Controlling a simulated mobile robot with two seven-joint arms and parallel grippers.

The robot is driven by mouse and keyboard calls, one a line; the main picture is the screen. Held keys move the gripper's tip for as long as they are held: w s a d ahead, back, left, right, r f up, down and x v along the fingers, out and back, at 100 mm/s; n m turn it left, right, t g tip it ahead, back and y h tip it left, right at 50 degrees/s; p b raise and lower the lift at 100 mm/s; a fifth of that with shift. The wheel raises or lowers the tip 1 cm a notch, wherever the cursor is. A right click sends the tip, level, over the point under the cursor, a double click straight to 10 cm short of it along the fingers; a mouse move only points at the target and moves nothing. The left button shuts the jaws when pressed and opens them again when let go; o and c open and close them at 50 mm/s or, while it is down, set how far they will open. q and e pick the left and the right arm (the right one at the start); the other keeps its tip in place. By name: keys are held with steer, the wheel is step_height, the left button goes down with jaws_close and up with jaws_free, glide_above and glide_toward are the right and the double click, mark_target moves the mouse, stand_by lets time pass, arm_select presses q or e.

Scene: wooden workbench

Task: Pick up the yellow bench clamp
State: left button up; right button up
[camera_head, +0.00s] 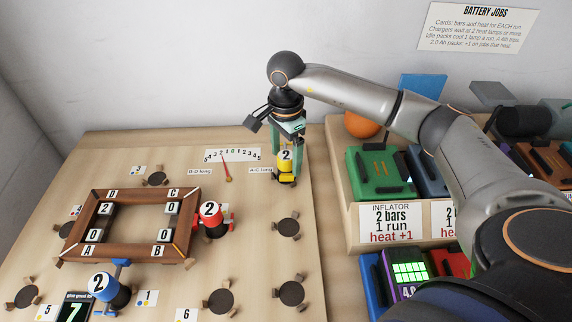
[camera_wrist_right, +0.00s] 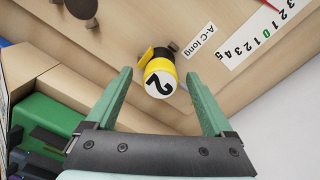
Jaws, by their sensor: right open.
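The yellow bench clamp (camera_head: 286,166), with a white top marked 2, stands on the bench near its back right edge. In the right wrist view the yellow clamp (camera_wrist_right: 159,80) lies between and just beyond the two fingertips. My right gripper (camera_head: 288,150) is open above and around the clamp's top, fingers pointing down. Its two green fingers also show in the right wrist view (camera_wrist_right: 158,80), apart, with no clear contact on the clamp. My left gripper is not in view.
A wooden frame (camera_head: 72,236) lies on the bench, with a red clamp (camera_head: 213,222) at its right and a blue clamp (camera_head: 108,290) at its front. Several dark round pads dot the bench. A shelf (camera_head: 352,240) with coloured packs stands close at right.

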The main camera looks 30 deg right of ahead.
steer(key=shift+f, duration=0.95)
jaws_close()
